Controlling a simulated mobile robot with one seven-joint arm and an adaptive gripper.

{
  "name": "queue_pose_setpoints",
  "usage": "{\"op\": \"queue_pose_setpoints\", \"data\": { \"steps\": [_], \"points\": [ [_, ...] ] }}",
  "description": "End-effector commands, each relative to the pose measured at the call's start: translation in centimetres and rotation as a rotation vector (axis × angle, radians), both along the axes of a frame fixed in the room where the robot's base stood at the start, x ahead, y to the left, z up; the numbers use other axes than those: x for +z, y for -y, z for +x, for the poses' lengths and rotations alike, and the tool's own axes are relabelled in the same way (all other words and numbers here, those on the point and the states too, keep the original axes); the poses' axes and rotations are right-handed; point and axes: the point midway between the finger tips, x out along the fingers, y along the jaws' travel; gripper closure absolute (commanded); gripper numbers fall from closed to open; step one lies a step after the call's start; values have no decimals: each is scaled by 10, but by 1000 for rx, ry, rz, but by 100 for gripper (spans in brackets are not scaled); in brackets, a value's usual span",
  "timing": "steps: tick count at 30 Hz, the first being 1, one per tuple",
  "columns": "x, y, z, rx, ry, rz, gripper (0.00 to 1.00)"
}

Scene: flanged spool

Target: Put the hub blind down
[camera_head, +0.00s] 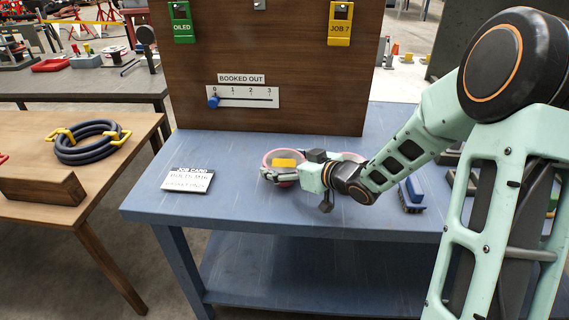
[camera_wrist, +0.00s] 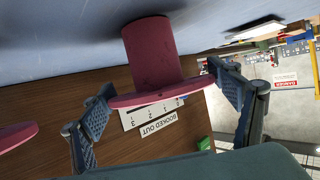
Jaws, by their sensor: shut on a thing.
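I take the hub blind to be the dark pink flanged piece (camera_wrist: 152,55) in the wrist view, a round barrel with a wide thin flange. My gripper (camera_wrist: 168,108) has a finger at either side of the flange and is shut on it. The barrel's far end points at the blue bench top; whether it touches cannot be told. In the head view my gripper (camera_head: 283,173) is low over the bench, with a pink round rim (camera_head: 268,157) around its fingers and a yellow patch there.
A second pink flange (camera_wrist: 14,136) shows at the wrist view's left edge. The blue bench (camera_head: 240,212) also holds a job card (camera_head: 188,181) at left and a blue object (camera_head: 411,196) at right. A wooden board (camera_head: 300,105) with a slider scale stands behind.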

Motion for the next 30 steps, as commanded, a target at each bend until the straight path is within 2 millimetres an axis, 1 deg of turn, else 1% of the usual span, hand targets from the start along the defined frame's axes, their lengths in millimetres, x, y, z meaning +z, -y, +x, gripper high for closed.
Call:
{"op": "queue_pose_setpoints", "data": {
  "steps": [3,4,8,17,20,23,30],
  "points": [
    [-1,-1,1,1,6,3,75],
    [-4,0,0,0,0,0,15],
    [-3,0,0,0,0,0,1],
    [-2,0,0,0,0,0,0],
    [3,1,0,-1,1,-1,0],
    [8,11,-9,-3,1,-2,0],
    [29,45,-45,-6,1,-2,0]
  ]
}}
